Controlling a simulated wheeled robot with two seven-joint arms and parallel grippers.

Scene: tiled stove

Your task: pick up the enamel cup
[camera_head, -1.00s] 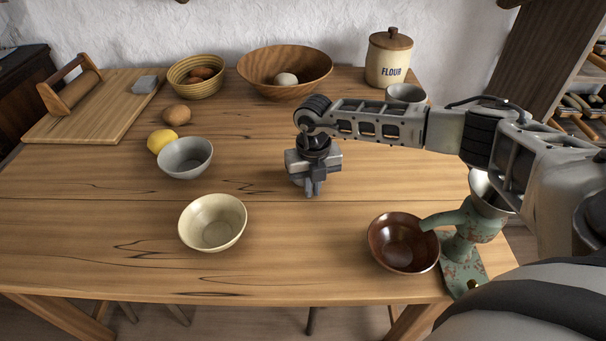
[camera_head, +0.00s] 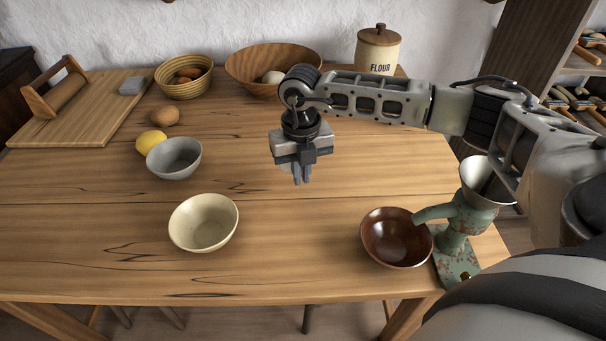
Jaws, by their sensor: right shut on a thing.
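My right gripper (camera_head: 303,181) points down over the middle of the table, with its arm coming in from the right. It is shut on a pale thing, taken to be the enamel cup (camera_head: 285,166), of which only a small edge shows behind the gripper body and fingers. The rest of it is hidden, and its clearance from the table is hard to tell. My left gripper is out of view.
A cream bowl (camera_head: 204,223), grey bowl (camera_head: 174,158) and lemon (camera_head: 150,141) stand left of the gripper. A brown bowl (camera_head: 396,238) and green grinder (camera_head: 461,235) stand front right. A wooden bowl (camera_head: 273,66) and flour jar (camera_head: 377,50) are behind. The table's front middle is clear.

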